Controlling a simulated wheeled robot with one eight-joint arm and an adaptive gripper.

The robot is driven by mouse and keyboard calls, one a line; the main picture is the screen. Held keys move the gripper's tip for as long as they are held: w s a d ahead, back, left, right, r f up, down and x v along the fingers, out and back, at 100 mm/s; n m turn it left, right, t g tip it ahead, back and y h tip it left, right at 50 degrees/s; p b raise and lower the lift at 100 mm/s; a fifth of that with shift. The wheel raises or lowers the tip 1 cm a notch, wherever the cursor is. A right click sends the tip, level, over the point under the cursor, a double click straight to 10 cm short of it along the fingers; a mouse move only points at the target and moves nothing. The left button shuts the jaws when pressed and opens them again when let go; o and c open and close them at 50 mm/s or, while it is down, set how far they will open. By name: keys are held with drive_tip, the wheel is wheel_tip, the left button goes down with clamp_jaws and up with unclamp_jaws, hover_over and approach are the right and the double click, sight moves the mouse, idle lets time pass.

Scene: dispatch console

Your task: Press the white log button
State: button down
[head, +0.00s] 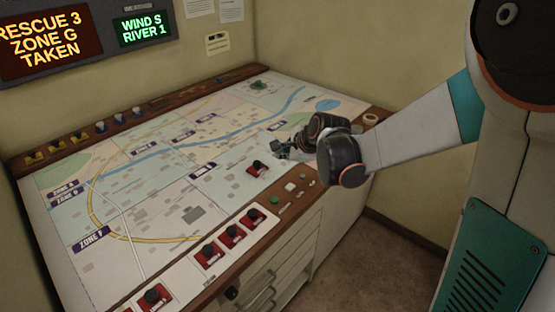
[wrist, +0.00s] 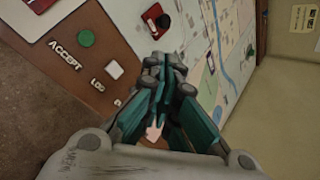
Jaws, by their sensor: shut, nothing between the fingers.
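The white log button (wrist: 114,69) is a small pale square on the wooden front strip of the console, beside the lettering LOG in the wrist view. In the head view the white button (head: 290,187) sits just right of the green button. My gripper (head: 279,152) is over the map, beyond the white button, pointing left. In the wrist view my gripper (wrist: 166,70) has its fingers together, with nothing held. Its tips are to the right of the white button and apart from it in the picture.
The round green accept button (wrist: 86,38) is beside the white one. A red-based piece with a black knob (head: 257,168) stands on the map near my gripper. Several similar red pieces (head: 228,236) stand along the front edge. A tape roll (head: 370,120) lies at the right corner.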

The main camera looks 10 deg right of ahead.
sight(288, 188)
drive_tip(key=w+d+f+m, duration=0.2)
drive_tip(key=w+f+m, duration=0.1)
drive_tip(key=f, duration=0.1)
drive_tip(key=shift+w+f+m, duration=0.35)
drive_tip(key=shift+f+m, duration=0.05)
drive_tip(key=shift+f, duration=0.15)
wheel_tip(288, 188, down, 9)
drive_tip(key=b, duration=0.6)
drive_tip(key=shift+r+b, duration=0.2)
drive_tip(key=shift+b, duration=0.15)
drive_tip(key=shift+f, duration=0.1)
idle(0.8)
drive_tip(key=shift+f+b, duration=0.25)
drive_tip(key=shift+b, duration=0.15)
drive_tip(key=shift+f+b, duration=0.35)
drive_tip(key=shift+f, duration=0.05)
idle(0.6)
drive_tip(key=shift+r, duration=0.1)
drive_tip(key=shift+r+p, duration=0.55)
drive_tip(key=shift+r, duration=0.15)
